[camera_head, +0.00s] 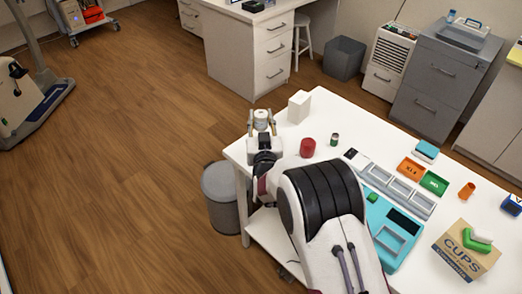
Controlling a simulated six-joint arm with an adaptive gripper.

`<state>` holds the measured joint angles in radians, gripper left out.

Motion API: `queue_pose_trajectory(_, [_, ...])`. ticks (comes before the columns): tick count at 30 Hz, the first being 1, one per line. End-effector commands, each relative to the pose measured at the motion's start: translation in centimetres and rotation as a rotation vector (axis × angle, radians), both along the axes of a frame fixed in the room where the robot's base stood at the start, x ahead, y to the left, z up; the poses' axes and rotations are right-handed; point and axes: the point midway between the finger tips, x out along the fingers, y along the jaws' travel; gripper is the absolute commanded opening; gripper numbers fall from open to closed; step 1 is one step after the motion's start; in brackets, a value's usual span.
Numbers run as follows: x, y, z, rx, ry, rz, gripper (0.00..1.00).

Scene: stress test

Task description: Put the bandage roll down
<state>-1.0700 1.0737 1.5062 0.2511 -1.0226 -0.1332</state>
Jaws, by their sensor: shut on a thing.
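The bandage roll (262,115) looks like a small whitish cylinder. My gripper (261,124) is shut on it, with one finger on each side. The gripper is over the far left corner area of the white table (320,112), just left of a white box. I cannot tell from this view how high the roll is above the tabletop or whether it touches it. The lower part of the roll is hidden by the gripper.
A white box (299,106), a red cylinder (307,147) and a small dark green-capped bottle (334,139) stand nearby. A grey tray (398,188), a teal case (384,243) and a CUPS box (463,249) lie to the right. A grey bin (221,197) stands beside the table.

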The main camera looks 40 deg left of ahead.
Motion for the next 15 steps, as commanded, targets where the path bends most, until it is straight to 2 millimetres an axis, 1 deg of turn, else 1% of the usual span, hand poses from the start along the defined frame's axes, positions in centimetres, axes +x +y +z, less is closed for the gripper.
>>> queue_pose_trajectory(3, [0.01,0.01,-0.43,0.001,-0.001,0.000,0.12])
queue_pose_trajectory(15, [0.01,-0.01,-0.63,0.001,-0.001,0.000,0.12])
